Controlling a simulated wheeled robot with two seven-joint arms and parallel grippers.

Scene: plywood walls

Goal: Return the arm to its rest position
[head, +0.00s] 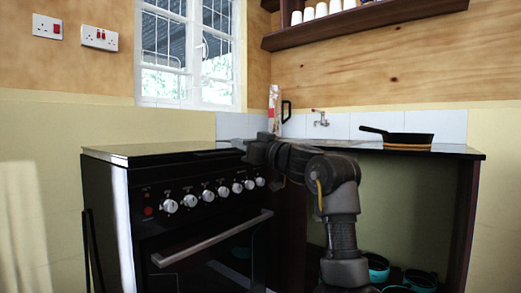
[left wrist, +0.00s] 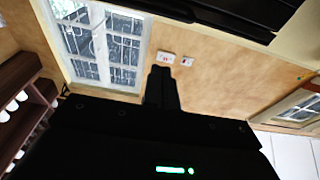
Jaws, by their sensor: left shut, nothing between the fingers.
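My left arm rises from the lower right of the head view, bends at an elbow, and runs left toward the stove. My left gripper (head: 240,144) is at its far end, just above the right back corner of the stove top, and looks small and dark. In the left wrist view the fingers of the left gripper (left wrist: 161,75) are together, with nothing between them. I cannot tell from the head view whether the gripper touches the stove or counter. My right gripper is not in view.
A black stove (head: 205,235) with several knobs stands left of the arm. A counter (head: 455,150) right of it bears a black frying pan (head: 405,139) on a wooden board. Pots (head: 378,267) stand below. A shelf (head: 370,18) with white cups hangs above. The window (head: 188,55) is behind.

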